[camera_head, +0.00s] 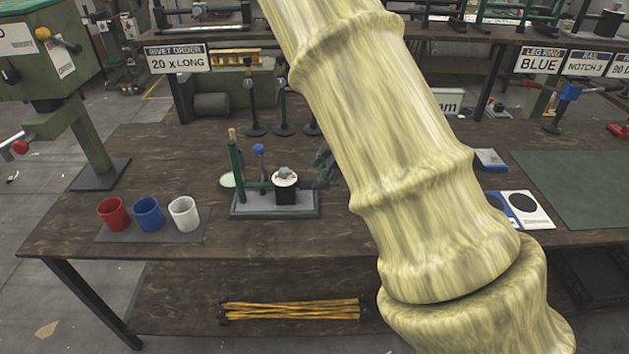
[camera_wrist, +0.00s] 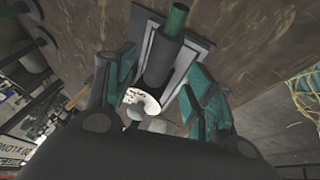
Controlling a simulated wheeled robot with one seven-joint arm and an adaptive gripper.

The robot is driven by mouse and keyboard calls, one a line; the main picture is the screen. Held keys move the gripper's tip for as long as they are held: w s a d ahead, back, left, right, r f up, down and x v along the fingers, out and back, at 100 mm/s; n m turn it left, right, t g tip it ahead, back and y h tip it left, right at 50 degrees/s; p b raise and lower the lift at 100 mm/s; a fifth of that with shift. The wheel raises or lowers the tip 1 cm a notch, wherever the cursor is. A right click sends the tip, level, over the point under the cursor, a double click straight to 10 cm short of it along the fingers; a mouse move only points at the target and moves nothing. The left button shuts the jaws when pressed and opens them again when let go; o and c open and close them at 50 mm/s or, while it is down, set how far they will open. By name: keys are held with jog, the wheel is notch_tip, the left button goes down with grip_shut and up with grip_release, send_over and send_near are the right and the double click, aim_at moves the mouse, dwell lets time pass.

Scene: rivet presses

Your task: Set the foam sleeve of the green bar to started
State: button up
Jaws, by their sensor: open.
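In the wrist view a green bar (camera_wrist: 175,20) comes out of a dark grey cylinder (camera_wrist: 158,62) that looks like the foam sleeve. A white disc with red marks (camera_wrist: 140,97) lies beyond it, nearer my palm. My gripper (camera_wrist: 160,76) is open, its teal fingers on either side of the cylinder, with no clear contact. The sleeve is not clear there.
Red (camera_head: 113,213), blue (camera_head: 148,213) and white (camera_head: 184,212) cups stand on a mat at left. A green press (camera_head: 95,135) is behind them. Dark stands (camera_head: 254,105) are at the back. The bench front is clear.

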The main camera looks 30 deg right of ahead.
jog(key=shift+x, duration=2.55)
jog(key=shift+a, duration=0.1)
jog(key=shift+r, duration=0.1)
grip_shut()
